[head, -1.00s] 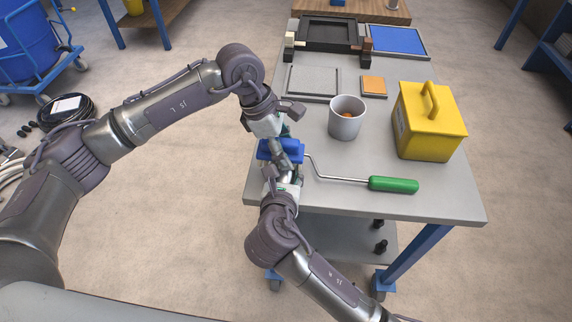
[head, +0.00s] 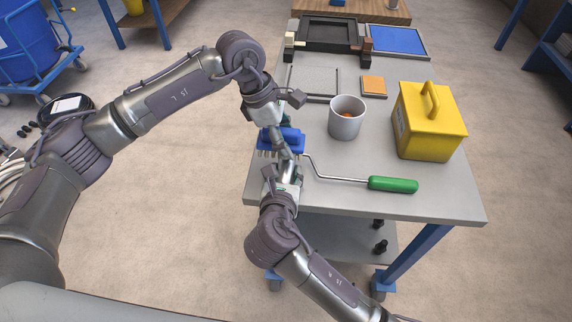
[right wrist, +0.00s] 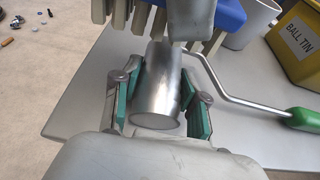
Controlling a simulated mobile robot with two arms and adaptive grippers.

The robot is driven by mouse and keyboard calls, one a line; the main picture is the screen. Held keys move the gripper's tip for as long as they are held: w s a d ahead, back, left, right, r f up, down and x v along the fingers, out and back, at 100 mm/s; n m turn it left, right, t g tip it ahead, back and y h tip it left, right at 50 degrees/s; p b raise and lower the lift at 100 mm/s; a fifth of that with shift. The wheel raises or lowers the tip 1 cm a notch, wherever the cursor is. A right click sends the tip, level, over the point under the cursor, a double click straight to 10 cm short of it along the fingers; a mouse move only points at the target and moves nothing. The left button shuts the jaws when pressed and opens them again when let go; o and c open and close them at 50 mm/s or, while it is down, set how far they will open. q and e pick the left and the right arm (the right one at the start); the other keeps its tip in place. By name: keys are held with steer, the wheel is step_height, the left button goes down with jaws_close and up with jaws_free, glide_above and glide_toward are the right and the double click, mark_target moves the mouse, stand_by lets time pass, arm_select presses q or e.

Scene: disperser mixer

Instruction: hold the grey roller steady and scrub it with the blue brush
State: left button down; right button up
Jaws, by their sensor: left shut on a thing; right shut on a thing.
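The grey roller is a metal cylinder (right wrist: 158,88) on a bent rod with a green handle (head: 393,185). My right gripper (right wrist: 165,95) has its green-padded fingers on both sides of the cylinder and is shut on it. The blue brush (head: 293,138) is above the roller's far end, with its bristles down, and shows at the top of the right wrist view (right wrist: 218,14). My left gripper (head: 274,125) is shut on the brush from above. I cannot tell whether the bristles touch the roller. In the head view the cylinder is mostly hidden by the right gripper.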

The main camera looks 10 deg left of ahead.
stand_by(0.4)
arm_select(q)
steer(key=shift+s, duration=1.25)
steer(key=shift+s+f, duration=0.1)
steer(key=shift+f, duration=0.9)
